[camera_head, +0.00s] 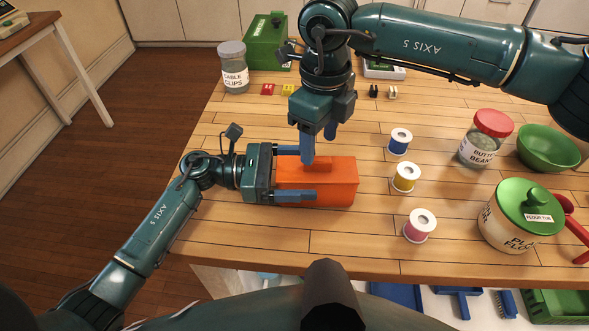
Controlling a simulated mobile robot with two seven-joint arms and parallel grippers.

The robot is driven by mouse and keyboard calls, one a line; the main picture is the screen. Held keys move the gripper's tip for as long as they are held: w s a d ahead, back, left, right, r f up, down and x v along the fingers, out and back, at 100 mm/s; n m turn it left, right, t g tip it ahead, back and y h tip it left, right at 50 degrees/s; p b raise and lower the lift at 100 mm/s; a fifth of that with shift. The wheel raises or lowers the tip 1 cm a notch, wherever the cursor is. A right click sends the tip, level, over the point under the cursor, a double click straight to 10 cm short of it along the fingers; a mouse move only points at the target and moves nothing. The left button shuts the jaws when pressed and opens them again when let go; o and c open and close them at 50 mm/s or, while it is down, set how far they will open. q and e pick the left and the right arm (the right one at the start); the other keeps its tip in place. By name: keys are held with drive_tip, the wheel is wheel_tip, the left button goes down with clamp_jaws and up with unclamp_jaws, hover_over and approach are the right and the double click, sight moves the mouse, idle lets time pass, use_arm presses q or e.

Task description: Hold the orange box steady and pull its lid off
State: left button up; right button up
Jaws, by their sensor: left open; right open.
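The orange box (338,192) sits on the wooden table with its lid (340,167) on top. A raised orange handle (322,163) shows on the lid, partly hidden by my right gripper. My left gripper (308,174) comes in from the left, open, with one finger along the far side of the box and one along the near side. Whether the fingers touch the box I cannot tell. My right gripper (319,146) points down over the lid, open, with its fingertips close to the handle. Whether it touches the handle I cannot tell.
Blue (399,142), yellow (406,178) and pink (419,225) spools stand right of the box. Beyond them are a red-lidded jar (483,138), a green bowl (548,148) and a flour tub (518,215). A cable clips jar (234,68) and green case (268,42) stand behind.

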use_arm(q)
drive_tip(key=shift+c, duration=0.2)
drive_tip(key=c, duration=1.1)
drive_tip(key=o, duration=1.1)
drive_tip(key=shift+o, duration=0.2)
drive_tip(key=a, duration=0.8)
drive_tip(key=s+a, duration=0.1)
drive_tip(key=a, duration=0.3)
